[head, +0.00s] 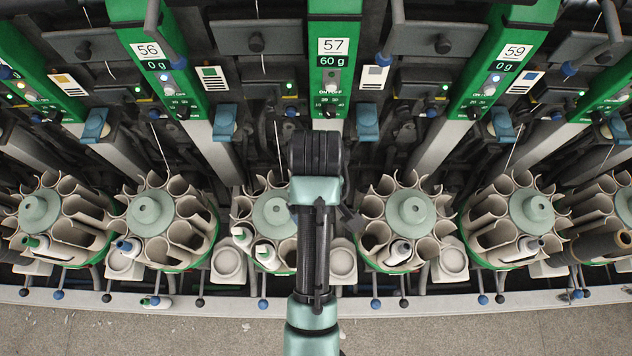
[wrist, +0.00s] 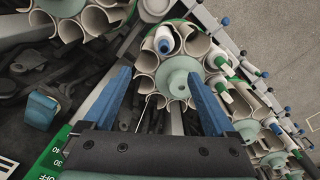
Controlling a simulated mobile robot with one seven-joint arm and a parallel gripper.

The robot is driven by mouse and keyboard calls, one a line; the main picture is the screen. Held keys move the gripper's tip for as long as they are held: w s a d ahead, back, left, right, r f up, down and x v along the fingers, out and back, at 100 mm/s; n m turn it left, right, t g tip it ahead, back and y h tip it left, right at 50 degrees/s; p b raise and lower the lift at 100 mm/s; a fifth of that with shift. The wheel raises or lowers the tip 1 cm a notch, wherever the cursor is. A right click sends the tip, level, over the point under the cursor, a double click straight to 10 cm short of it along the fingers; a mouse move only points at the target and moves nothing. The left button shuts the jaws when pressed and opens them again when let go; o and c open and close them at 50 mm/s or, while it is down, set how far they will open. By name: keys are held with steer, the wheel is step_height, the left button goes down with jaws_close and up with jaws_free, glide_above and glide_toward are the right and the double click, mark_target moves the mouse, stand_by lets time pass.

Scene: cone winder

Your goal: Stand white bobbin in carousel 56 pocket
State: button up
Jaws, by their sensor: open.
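The 56 panel (head: 150,50) is green and stands at the upper left in the head view. A metal post runs down from it between two round carousels, the left one (head: 150,212) and one closer to the middle (head: 275,215); I cannot tell which is carousel 56. The left one holds a white bobbin (head: 130,246), the other two. Another white bobbin (head: 155,302) with a green end lies by the front rail. I cannot tell which bobbin is meant. My gripper (wrist: 157,74) is open and empty, its blue fingers over a carousel (wrist: 180,82) in the wrist view.
More carousels with pale open pockets stand in a row, including one (head: 408,210) right of my arm and one (head: 533,210) further right. Blue and black knobbed levers (head: 263,303) stick out along the front rail. Clear floor (head: 480,333) lies in front.

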steer(key=shift+s+f+g, duration=0.3)
steer(key=shift+s+f, duration=0.2)
steer(key=shift+f, duration=0.2)
step_height(320, 180, down, 12)
steer(key=shift+r+p, duration=0.1)
steer(key=shift+p, duration=0.3)
jaws_close()
steer(key=shift+w+r, duration=0.1)
steer(key=shift+r+p, duration=0.2)
steer(key=shift+p, duration=0.1)
steer(key=shift+r+p, duration=0.35)
steer(key=shift+p, duration=0.05)
